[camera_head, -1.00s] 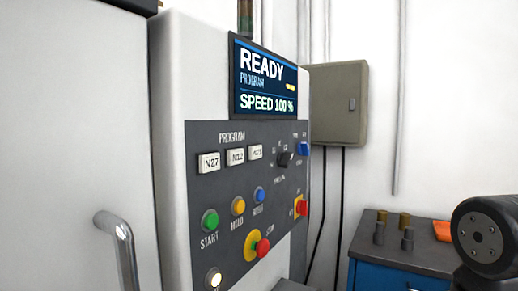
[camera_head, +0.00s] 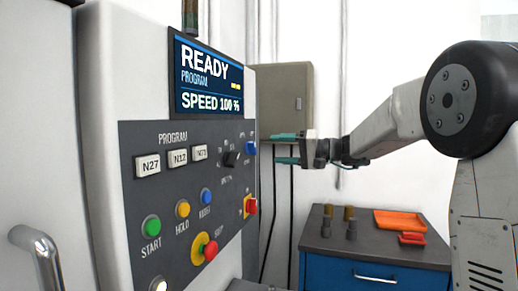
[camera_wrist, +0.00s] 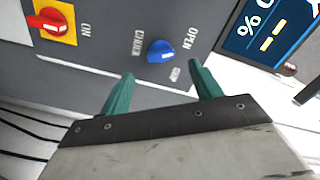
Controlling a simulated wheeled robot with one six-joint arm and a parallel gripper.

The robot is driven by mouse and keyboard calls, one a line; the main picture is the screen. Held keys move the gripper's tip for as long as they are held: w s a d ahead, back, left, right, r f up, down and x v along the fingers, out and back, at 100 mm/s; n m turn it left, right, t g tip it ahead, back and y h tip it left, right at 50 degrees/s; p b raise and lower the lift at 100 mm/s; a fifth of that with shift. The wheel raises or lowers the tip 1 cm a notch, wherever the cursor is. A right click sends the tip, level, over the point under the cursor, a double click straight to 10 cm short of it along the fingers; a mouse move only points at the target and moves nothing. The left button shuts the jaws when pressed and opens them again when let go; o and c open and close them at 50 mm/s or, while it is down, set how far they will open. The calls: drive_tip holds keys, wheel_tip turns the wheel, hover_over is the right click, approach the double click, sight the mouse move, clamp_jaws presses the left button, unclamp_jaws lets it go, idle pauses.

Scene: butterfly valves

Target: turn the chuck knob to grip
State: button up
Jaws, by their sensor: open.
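In the head view the blue knob (camera_head: 251,148) is at the panel's upper right edge. My gripper (camera_head: 287,147) has green fingers and points left toward the panel, to the right of the knob. In the wrist view my gripper's fingers (camera_wrist: 161,79) are spread apart, with the knob beyond and between their tips. I see no contact with it.
A red rotary switch on a yellow plate (camera_wrist: 54,22) is near the knob. A black dial (camera_head: 230,159) and several coloured buttons share the panel. The screen (camera_head: 210,77) reads READY. A blue cabinet (camera_head: 350,274) carries an orange tray (camera_head: 400,221). A grey wall box (camera_head: 285,95) hangs behind.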

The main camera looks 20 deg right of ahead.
sight(251, 148)
drive_tip(key=x, duration=0.7)
drive_tip(key=shift+w+r, duration=0.2)
drive_tip(key=shift+w, duration=0.4)
drive_tip(key=c, duration=1)
